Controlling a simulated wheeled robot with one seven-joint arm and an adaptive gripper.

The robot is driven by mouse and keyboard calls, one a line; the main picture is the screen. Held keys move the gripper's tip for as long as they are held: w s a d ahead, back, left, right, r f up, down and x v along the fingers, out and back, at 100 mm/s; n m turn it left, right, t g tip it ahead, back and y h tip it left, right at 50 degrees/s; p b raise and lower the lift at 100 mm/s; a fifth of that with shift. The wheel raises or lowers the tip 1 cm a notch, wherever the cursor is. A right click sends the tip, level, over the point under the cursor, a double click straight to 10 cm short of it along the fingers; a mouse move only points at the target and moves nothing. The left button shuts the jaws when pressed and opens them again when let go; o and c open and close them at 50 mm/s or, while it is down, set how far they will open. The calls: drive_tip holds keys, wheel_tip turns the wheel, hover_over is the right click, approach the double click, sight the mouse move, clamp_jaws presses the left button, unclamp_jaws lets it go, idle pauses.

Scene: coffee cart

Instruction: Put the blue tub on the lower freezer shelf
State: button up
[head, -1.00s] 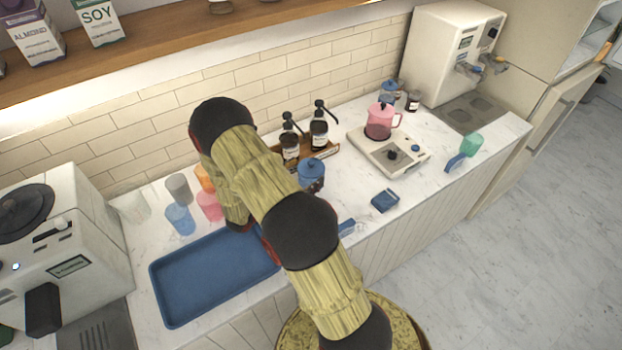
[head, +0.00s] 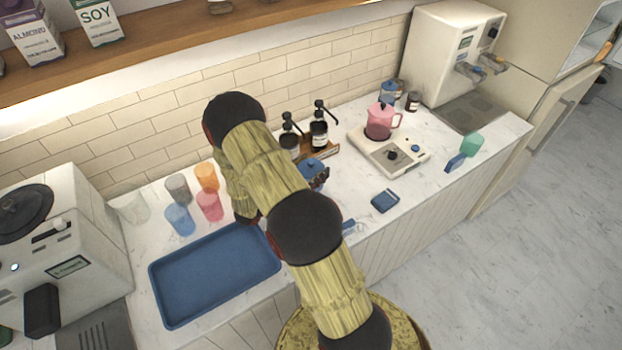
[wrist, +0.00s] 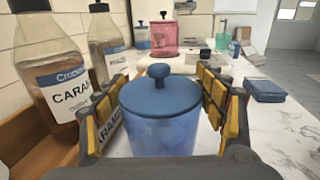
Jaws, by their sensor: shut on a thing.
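A blue lidded tub (wrist: 160,110) with a round knob stands between the fingers of my gripper (wrist: 160,112) in the wrist view. The fingers are shut on its sides. In the head view the tub (head: 311,167) is partly hidden by my arm, near the syrup bottles, and I cannot tell whether it touches the counter. The freezer may be the tall cream cabinet (head: 555,110) at the right; its open upper part shows shelves (head: 601,38), but no lower freezer shelf is clear.
Syrup bottles (wrist: 52,75) in a wooden holder stand close left of my gripper. A blue tray (head: 213,275) and several cups lie left.

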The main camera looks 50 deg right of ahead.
drive_tip(key=c, duration=1.4)
drive_tip(key=shift+r, duration=0.1)
drive_tip(key=shift+c, duration=0.2)
